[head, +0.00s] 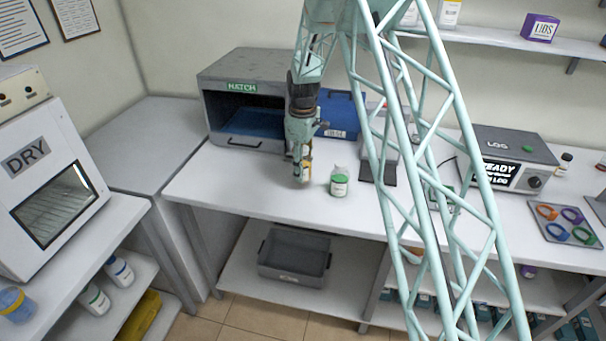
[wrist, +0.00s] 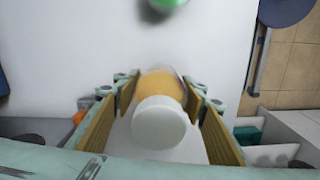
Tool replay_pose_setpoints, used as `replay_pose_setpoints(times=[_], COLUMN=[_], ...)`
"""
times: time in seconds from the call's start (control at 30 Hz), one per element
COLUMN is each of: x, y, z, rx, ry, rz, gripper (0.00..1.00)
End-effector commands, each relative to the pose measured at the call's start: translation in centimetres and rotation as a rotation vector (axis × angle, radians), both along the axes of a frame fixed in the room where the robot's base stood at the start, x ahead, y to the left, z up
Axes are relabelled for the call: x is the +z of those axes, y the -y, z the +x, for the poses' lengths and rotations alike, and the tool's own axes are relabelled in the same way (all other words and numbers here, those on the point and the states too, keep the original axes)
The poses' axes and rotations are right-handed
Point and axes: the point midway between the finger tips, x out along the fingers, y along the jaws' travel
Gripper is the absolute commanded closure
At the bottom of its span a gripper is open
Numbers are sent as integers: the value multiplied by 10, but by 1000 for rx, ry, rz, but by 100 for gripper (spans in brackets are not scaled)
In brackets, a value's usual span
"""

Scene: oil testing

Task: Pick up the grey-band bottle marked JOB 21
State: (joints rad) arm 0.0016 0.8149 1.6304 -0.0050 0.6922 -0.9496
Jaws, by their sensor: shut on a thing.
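My gripper (head: 301,172) is low over the white bench, in front of the grey hatch box. In the wrist view, my gripper (wrist: 161,118) has its ribbed yellow-brown pads on both sides of a bottle (wrist: 160,118) and is shut on it. The bottle has a round white cap facing the camera and an amber body. No grey band and no JOB 21 marking can be read on it. In the head view the held bottle is mostly hidden by my gripper, and I cannot tell whether it touches the bench.
A clear bottle with a green band (head: 339,183) stands just right of my gripper. The hatch box (head: 243,67) is open behind, with a blue case (head: 343,113) beside it. A grey bin (head: 294,257) sits on the shelf below. The bench front left is clear.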

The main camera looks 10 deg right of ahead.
Motion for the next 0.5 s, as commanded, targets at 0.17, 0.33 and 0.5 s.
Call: replay_pose_setpoints(times=[0.17, 0.33, 0.5], x=[6, 7, 9], y=[1, 3, 6], z=[-10, -27, -53], rx=[0, 0, 0], ry=[1, 0, 0], rz=[-1, 0, 0], gripper=[78, 78, 78])
